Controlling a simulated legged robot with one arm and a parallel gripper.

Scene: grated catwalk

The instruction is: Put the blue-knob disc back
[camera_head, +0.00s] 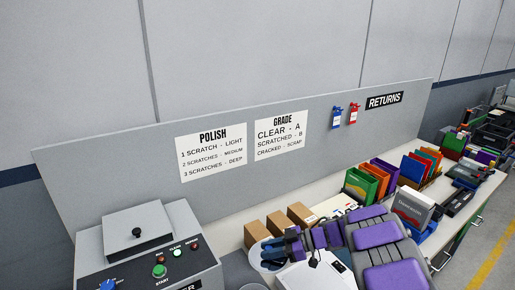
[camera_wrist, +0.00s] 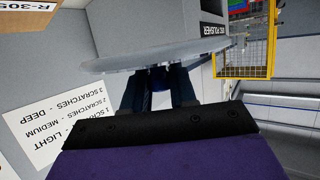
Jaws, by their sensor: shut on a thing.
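My gripper (camera_head: 277,249) is shut on the small blue knob of a clear round disc (camera_head: 257,257), above the bench near the cardboard boxes. In the wrist view the disc (camera_wrist: 150,55) shows nearly edge-on as a pale, translucent plate beyond the fingertips (camera_wrist: 160,82). Its blue knob (camera_wrist: 158,77) is between the dark fingers and partly hidden. The grey polisher (camera_head: 150,245) stands to the left with its black-knobbed lid (camera_head: 138,233) on top; the lid looks down. The polisher's label (camera_wrist: 214,30) also shows in the wrist view, behind the disc.
Cardboard boxes (camera_head: 277,223) stand behind my gripper. Coloured cases (camera_head: 365,183) and racks (camera_head: 420,165) fill the bench to the right. A grey back panel (camera_head: 100,178) carries POLISH (camera_head: 211,152) and GRADE (camera_head: 281,136) sheets and a RETURNS sign (camera_head: 384,100).

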